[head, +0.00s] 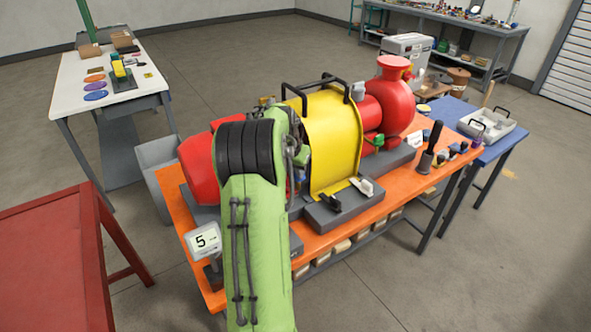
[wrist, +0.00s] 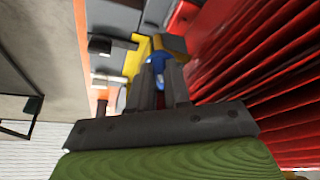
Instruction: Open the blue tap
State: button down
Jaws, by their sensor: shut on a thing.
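In the wrist view the blue tap (wrist: 157,64) shows between the two dark fingers of my gripper (wrist: 160,77). The fingers are shut on it. Only part of its blue handle shows; the fingers cover the rest, and I cannot tell how far it is turned. In the head view my green arm reaches over the near left part of the skid and hides my gripper and most of the area around the tap.
Red motor fins (wrist: 255,75) lie close on the right in the wrist view. The yellow guard (head: 335,140), red pump (head: 392,100) and a green-handled tap (head: 376,141) stand on the orange bench (head: 330,240). A sign reading 5 (head: 203,241) stands at the near left corner.

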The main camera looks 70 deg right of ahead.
jog(key=n, duration=0.1)
jog(key=n+t, duration=0.1)
jog(key=n, duration=0.1)
jog(key=shift+s, duration=0.35)
jog(key=n, duration=0.1)
jog(key=n+t, duration=0.1)
jog(key=n, duration=0.1)
jog(key=shift+s+r, duration=0.1)
jog(key=shift+s, duration=0.1)
jog(key=shift+s+d+n+t+y+p, duration=0.2)
jog(key=shift+n+t+y+p, duration=0.25)
jog(key=shift+n+p, duration=0.7)
jog(key=shift+s+d+n+t+y+p, duration=0.15)
jog(key=shift+n+t+y+p, duration=0.3)
jog(key=shift+n, duration=1.2)
jog(key=c, duration=1.1)
grip_release()
